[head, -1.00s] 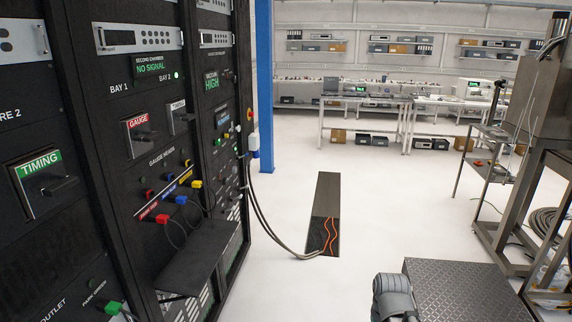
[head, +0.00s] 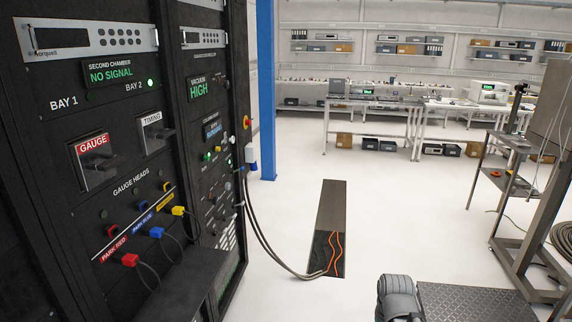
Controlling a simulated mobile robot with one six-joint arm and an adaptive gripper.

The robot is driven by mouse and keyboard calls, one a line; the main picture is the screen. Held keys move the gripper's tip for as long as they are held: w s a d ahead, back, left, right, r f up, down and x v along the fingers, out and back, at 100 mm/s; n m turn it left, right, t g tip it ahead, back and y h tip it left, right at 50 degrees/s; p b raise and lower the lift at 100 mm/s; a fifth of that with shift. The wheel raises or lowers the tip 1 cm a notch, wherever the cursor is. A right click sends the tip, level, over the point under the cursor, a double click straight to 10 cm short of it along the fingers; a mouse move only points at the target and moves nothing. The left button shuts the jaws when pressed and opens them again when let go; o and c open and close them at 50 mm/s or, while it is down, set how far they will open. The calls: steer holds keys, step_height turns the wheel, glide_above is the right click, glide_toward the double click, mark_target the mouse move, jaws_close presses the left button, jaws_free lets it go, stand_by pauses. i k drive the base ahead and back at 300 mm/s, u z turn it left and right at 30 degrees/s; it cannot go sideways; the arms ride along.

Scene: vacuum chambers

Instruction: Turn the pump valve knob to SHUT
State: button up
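I cannot make out a knob labelled as the pump valve or a SHUT mark in the head view. A small red and yellow knob (head: 247,121) sits on the right edge of the black rack (head: 125,190), but its label is too small to read. A grey part of my arm (head: 397,296) shows at the bottom; my gripper is not in view.
Red, blue and yellow plugs (head: 157,232) sit under the gauge heads label. Dark hoses (head: 262,240) run from the rack to a floor trench (head: 331,215) with orange cables. A metal frame (head: 515,215) stands at right. The white floor between is mostly clear.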

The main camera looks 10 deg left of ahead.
mark_target(216, 199)
steer(key=z, duration=0.05)
steer(key=i, duration=2.05)
steer(key=u, duration=1.95)
